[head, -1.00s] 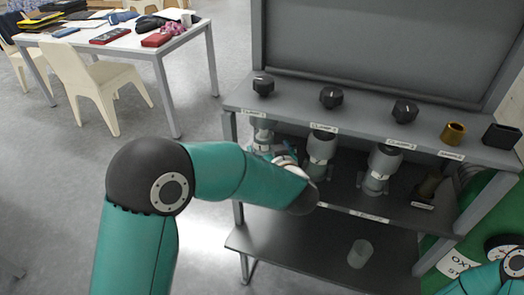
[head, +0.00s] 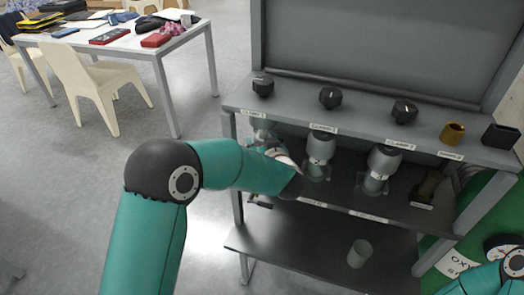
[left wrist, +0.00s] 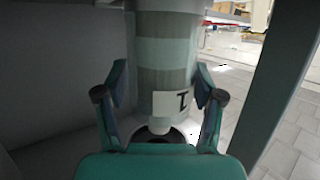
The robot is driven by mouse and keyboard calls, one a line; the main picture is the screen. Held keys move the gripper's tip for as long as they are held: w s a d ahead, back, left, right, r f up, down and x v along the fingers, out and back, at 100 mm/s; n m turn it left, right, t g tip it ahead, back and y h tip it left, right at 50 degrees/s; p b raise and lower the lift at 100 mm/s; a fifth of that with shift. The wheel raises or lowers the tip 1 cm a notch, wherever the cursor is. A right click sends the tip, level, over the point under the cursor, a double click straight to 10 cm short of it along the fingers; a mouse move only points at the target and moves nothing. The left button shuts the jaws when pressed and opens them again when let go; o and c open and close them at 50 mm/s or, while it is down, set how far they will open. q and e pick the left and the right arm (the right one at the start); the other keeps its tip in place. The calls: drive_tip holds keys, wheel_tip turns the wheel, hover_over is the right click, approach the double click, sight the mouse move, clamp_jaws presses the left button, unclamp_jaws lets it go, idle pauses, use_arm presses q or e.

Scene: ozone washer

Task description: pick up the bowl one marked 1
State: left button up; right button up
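Bowl one (left wrist: 165,70) is an upright, banded, translucent grey cylinder with a white label marked 1, seen in the left wrist view. My left gripper (left wrist: 161,85) has one finger on each side of it. The fingers are spread; a gap shows at the left finger, while the right finger is very near the bowl's side, and I cannot tell if it touches. In the head view my left gripper (head: 270,146) is at the leftmost station under the shelf, and my arm and gripper largely hide bowl one. My right gripper is not in view.
Other clamped bowls stand to the right, one under the second knob (head: 319,152) and one under the third (head: 381,168). The rack's upper shelf (head: 290,103) overhangs them. A loose clear cup (head: 359,253) stands on the lower shelf. A rack post (left wrist: 277,105) is close on the right.

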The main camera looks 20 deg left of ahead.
use_arm(q)
drive_tip(key=c, duration=0.8)
drive_tip(key=shift+c, duration=0.2)
drive_tip(key=shift+r, duration=0.15)
